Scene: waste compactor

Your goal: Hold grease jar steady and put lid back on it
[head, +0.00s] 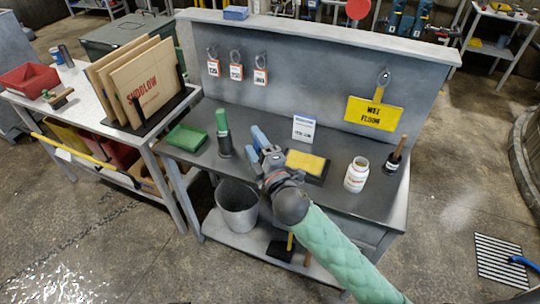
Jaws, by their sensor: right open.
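A white jar (356,175) with a printed label stands upright near the right end of the grey workbench in the head view. It looks like the grease jar; whether its top is covered is too small to tell. I cannot pick out a separate lid with certainty. My right gripper (265,147), with blue fingers, is over the middle of the bench, well left of the jar. It is open and appears empty. It hides part of the bench behind it. My left gripper is not in view.
A yellow pad in a dark tray (306,163) lies between my right gripper and the jar. A dark pot with a brush (393,160) stands right of the jar. A green-topped cylinder (223,133), green tray (187,138) and white card (303,129) are also on the bench.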

